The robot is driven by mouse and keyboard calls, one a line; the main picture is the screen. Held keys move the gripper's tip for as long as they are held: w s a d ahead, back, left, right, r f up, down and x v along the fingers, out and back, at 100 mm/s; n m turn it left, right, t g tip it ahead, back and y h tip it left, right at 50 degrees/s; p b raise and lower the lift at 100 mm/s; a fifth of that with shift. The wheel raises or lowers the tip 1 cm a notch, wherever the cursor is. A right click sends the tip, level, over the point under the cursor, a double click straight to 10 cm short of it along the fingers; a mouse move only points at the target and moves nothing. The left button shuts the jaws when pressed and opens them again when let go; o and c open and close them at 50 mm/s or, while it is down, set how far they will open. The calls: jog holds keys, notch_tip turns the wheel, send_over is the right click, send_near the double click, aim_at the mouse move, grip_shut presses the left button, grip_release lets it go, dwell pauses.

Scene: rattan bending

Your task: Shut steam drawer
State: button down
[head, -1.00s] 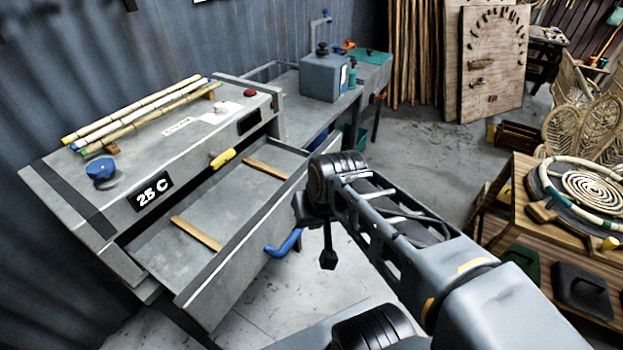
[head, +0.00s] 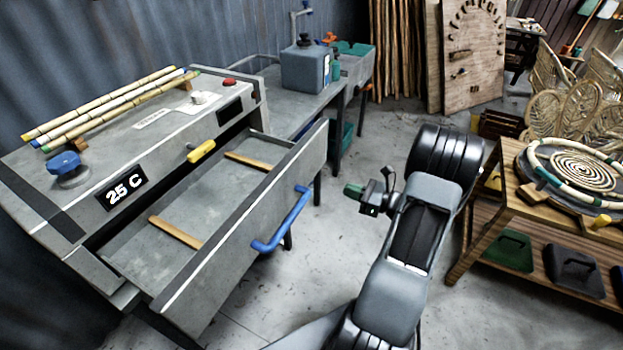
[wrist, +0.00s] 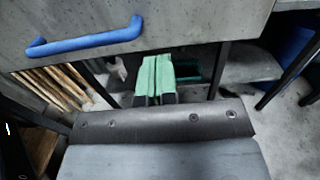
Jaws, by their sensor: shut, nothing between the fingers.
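The grey steam drawer (head: 235,235) stands pulled out from the steam box (head: 150,140), with two wooden slats across its empty inside. Its blue bar handle (head: 286,222) is on the outer face. In the wrist view the drawer front (wrist: 190,20) fills the top, with the handle (wrist: 85,40) at upper left. My gripper (head: 353,190) is in front of the drawer, to the right of the handle in the head view and apart from it. Its green fingers (wrist: 155,77) are together with nothing between them.
Bamboo poles (head: 110,105), a blue knob (head: 64,165) and a yellow handle (head: 201,151) are on the steam box. A bench with a grey tank (head: 305,70) stands behind. A wooden table (head: 510,210) with a rattan coil is at right. Floor in front of the drawer is open.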

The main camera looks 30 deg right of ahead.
aim_at(304, 174)
jog(key=p+x, duration=0.2)
jog(key=x, duration=0.4)
jog(key=p+x, duration=0.2)
jog(key=x, duration=0.5)
jog(key=shift+w+d, duration=0.2)
jog(key=shift+w, duration=0.2)
jog(key=shift+f, duration=0.1)
